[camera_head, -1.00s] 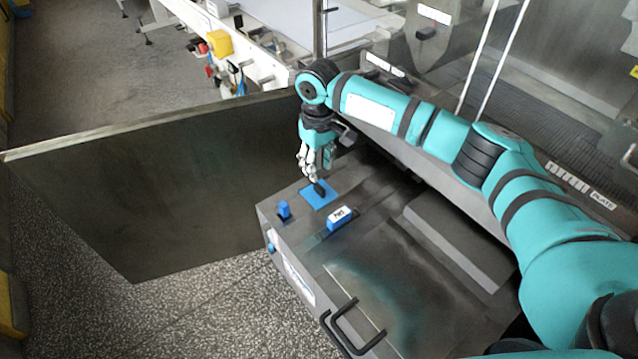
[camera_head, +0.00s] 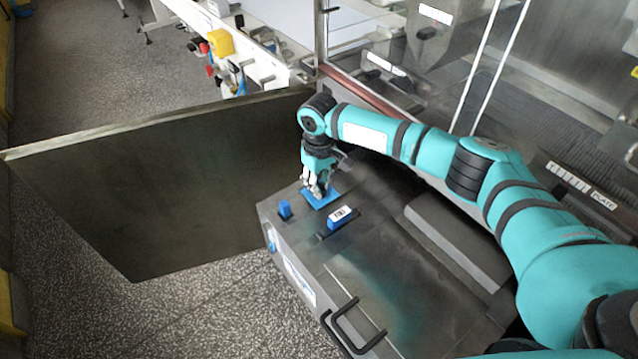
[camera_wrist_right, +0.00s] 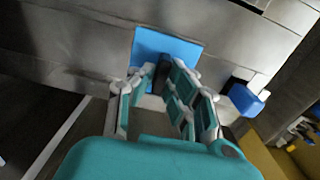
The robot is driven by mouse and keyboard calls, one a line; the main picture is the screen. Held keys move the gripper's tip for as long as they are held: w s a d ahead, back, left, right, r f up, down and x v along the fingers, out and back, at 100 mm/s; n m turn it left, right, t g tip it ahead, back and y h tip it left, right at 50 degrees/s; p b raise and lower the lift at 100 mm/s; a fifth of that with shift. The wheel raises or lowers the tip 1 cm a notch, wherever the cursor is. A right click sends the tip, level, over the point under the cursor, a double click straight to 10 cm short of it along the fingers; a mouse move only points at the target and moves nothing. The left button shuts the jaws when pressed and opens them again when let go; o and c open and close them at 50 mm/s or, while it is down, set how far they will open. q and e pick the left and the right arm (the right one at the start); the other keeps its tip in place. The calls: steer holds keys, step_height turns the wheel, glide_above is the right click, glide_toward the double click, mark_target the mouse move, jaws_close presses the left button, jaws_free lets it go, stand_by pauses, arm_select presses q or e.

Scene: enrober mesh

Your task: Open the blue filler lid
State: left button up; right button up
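The blue filler lid (camera_head: 331,195) is a flat blue square on top of the grey machine housing, with a small black handle on it. It lies flat. In the wrist view the lid (camera_wrist_right: 182,47) is straight ahead, its dark handle (camera_wrist_right: 163,72) standing between my fingers. My right gripper (camera_head: 318,192) points down over the lid and hides most of the handle in the head view. In the wrist view the right gripper (camera_wrist_right: 164,72) has its fingers on either side of the handle, with a gap seeming to show. My left gripper is not in view.
A blue knob (camera_head: 284,209) and a blue block with a white label (camera_head: 341,216) stand close to the lid on the housing. A black bar handle (camera_head: 352,330) is at the front. A large dark panel (camera_head: 170,180) stands to the left.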

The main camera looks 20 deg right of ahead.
mark_target(338, 182)
jaws_close()
steer(key=shift+d, duration=0.2)
steer(key=d, duration=0.1)
steer(key=w+d+p, duration=0.1)
steer(key=d, duration=0.1)
steer(key=w+d+p, duration=0.1)
steer(key=d, duration=0.1)
steer(key=shift+d, duration=0.2)
steer(key=o, duration=0.6)
jaws_free()
step_height(338, 182, up, 12)
